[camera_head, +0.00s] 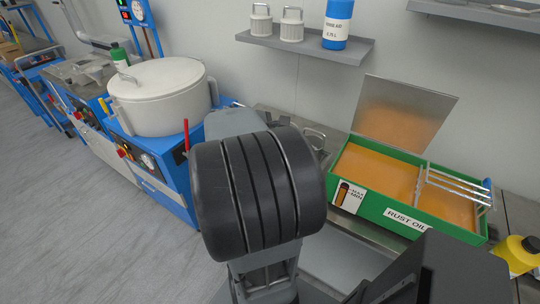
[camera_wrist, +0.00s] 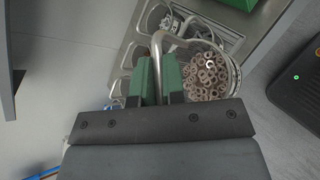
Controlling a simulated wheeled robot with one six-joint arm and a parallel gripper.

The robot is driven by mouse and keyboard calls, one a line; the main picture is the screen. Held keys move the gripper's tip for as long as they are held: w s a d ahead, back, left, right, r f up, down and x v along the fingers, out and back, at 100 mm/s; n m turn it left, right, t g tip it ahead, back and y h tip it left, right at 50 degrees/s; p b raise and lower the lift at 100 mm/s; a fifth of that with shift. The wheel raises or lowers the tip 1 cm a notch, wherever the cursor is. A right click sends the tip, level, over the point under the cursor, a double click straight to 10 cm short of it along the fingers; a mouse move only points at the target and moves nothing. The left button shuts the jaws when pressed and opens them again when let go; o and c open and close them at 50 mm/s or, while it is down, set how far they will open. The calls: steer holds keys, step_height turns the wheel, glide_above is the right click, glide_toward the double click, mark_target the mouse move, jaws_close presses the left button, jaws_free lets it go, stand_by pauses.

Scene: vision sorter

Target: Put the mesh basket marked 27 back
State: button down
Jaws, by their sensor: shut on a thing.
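In the wrist view my gripper (camera_wrist: 159,72), with two green fingers, is shut on the grey bent handle (camera_wrist: 158,48) of a mesh basket. The basket (camera_wrist: 236,76) holds many small grey-brown rings and lies just right of the fingers. No number 27 is readable on it. More mesh baskets (camera_wrist: 150,18) with handles stand beside it at upper left, one with metal parts inside. In the head view my arm hides the gripper and the held basket. Part of a metal basket or handle (camera_head: 316,133) shows behind the arm.
A green tank (camera_head: 398,229) labelled RUST OIL holds orange liquid, with an open lid (camera_head: 404,112) and a bar rack (camera_head: 452,184). A white drum (camera_head: 160,97) stands on a blue machine at left. A yellow bottle (camera_head: 517,255) stands at right. A wall shelf (camera_head: 303,45) hangs above.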

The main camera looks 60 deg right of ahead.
steer(key=w+d+f+p, duration=0.2)
steer(key=w+d+f, duration=0.7)
steer(key=f, duration=0.3)
steer(key=shift+d+f, duration=0.35)
steer(key=shift+d, duration=0.2)
steer(key=shift+f, duration=0.15)
steer(key=c, duration=1.2)
jaws_free()
